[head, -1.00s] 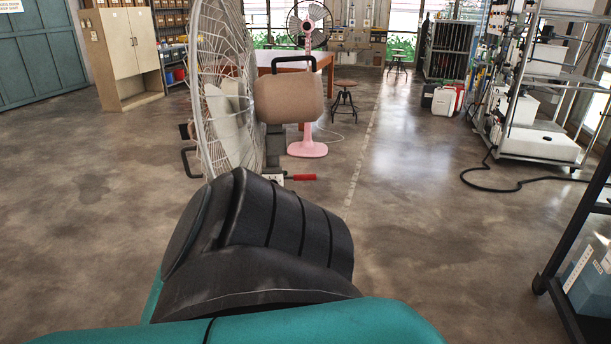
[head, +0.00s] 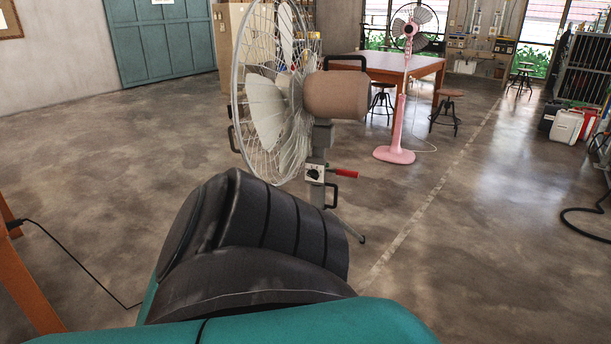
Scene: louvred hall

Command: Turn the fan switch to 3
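A large fan with a white wire cage (head: 240,75) and a brown motor housing (head: 335,95) stands on a grey post just beyond my own body. A small switch plate with a round dark knob (head: 313,173) is on the post below the housing. The knob's numbers and pointer are too small to read. A lever with a red grip (head: 345,173) sticks out to the right of the plate. A second, pink fan (head: 396,130) stands farther back by a table; I cannot make out a switch on it. Neither of my grippers is in view.
A wooden table (head: 430,68) with stools (head: 447,112) stands behind the fans. An orange leg (head: 25,285) with a black cable (head: 80,262) is at the lower left. Open concrete floor (head: 110,150) lies left of the large fan and to its right.

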